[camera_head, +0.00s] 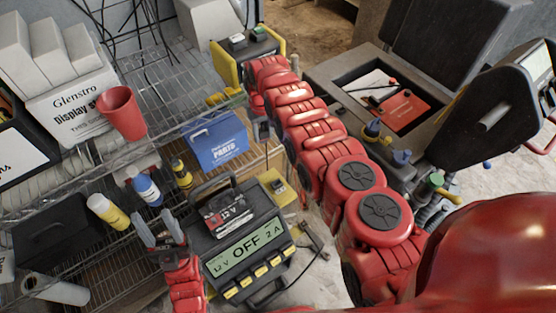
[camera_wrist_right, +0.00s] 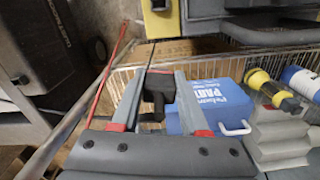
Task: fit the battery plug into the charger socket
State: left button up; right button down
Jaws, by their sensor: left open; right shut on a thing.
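The black charger (camera_head: 240,255) with a green display reading "OFF", 12 V and 2 A stands at the lower middle of the head view. A small black plug (camera_wrist_right: 158,88) is between the fingers of my right gripper (camera_wrist_right: 160,78), which is shut on it. The plug also shows as a small dark piece (camera_head: 263,130) in the head view, above and beyond the charger. My right arm mostly hides that gripper there. My left gripper (camera_head: 158,228) is open and empty, just left of the charger. I cannot make out the charger socket clearly.
A blue parts box (camera_head: 215,140) sits on the wire shelf (camera_head: 155,80), close to the plug. A red cup (camera_head: 122,112) and yellow (camera_head: 108,212) and blue (camera_head: 147,190) bottles are at the left. A black connector with cable (camera_head: 313,240) lies right of the charger.

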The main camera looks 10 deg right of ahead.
aim_at(278, 187)
jog(key=s+d+f+n+p, duration=0.2)
jog(key=s+f+p, duration=0.6)
jog(key=f+p, duration=0.1)
jog(key=shift+s+d+p, duration=0.3)
jog(key=shift+s+p, duration=0.05)
jog(key=shift+p, duration=0.15)
jog(key=shift+f+b, duration=1.85)
jog(key=shift+f, duration=0.15)
jog(key=shift+s+f+b, duration=0.1)
jog(key=shift+f+b, duration=1.35)
jog(key=shift+b, duration=0.05)
jog(key=shift+c, duration=1.7)
grip_release()
